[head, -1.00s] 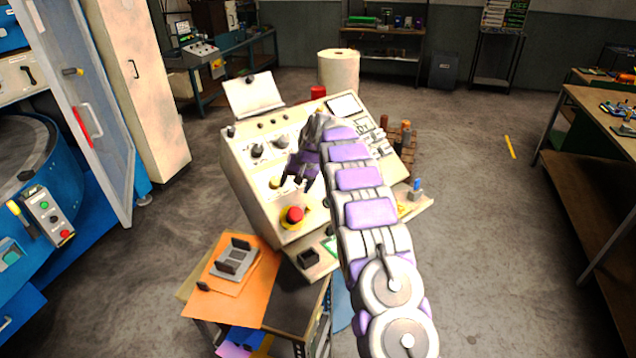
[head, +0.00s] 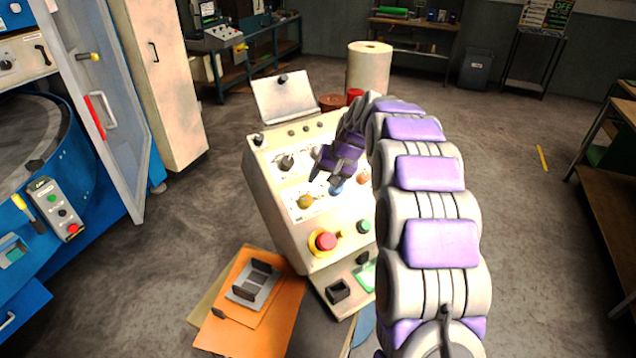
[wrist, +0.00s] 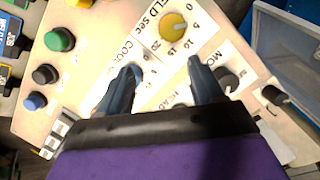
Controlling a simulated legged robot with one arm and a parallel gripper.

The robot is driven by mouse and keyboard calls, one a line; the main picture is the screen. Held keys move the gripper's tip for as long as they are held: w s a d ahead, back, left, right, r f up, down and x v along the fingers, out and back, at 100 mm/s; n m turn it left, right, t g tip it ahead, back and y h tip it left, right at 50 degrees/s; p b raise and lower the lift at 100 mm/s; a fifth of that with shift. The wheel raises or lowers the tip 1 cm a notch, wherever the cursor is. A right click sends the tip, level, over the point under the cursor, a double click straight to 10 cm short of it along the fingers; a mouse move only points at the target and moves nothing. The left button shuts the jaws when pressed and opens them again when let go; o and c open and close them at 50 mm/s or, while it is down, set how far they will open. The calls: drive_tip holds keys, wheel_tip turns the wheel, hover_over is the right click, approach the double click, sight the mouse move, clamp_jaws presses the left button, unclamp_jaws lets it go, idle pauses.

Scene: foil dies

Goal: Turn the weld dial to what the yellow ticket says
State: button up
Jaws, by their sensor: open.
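The weld dial (wrist: 173,27) is a round yellow knob on the sloped cream control panel (head: 273,208); its scale reads 0 to 20. Its pale pointer mark seems to face the 10–15 side, but is too small to read surely. In the head view the yellow knob (head: 305,201) sits just below and left of my gripper (head: 325,180). In the wrist view my gripper (wrist: 163,66) is open and empty, its fingertips short of the weld dial and over the cool dial's area. I cannot make out the yellow ticket.
A red stop button (head: 325,241) and a green button (head: 364,227) are low on the panel. A black mode knob (wrist: 226,79) is beside the right finger. An orange sheet (head: 275,318) lies at the front left. My arm hides the panel's right side.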

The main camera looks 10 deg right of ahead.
drive_tip(key=p+v, duration=0.2)
drive_tip(key=v, duration=0.5)
drive_tip(key=shift+s, duration=0.25)
idle(0.6)
drive_tip(key=shift+d+r, duration=0.1)
drive_tip(key=shift+d, duration=0.2)
drive_tip(key=p+v, duration=0.1)
drive_tip(key=v, duration=1.6)
drive_tip(key=shift+d+p, duration=0.2)
drive_tip(key=shift+p, duration=0.2)
drive_tip(key=shift+a, duration=0.1)
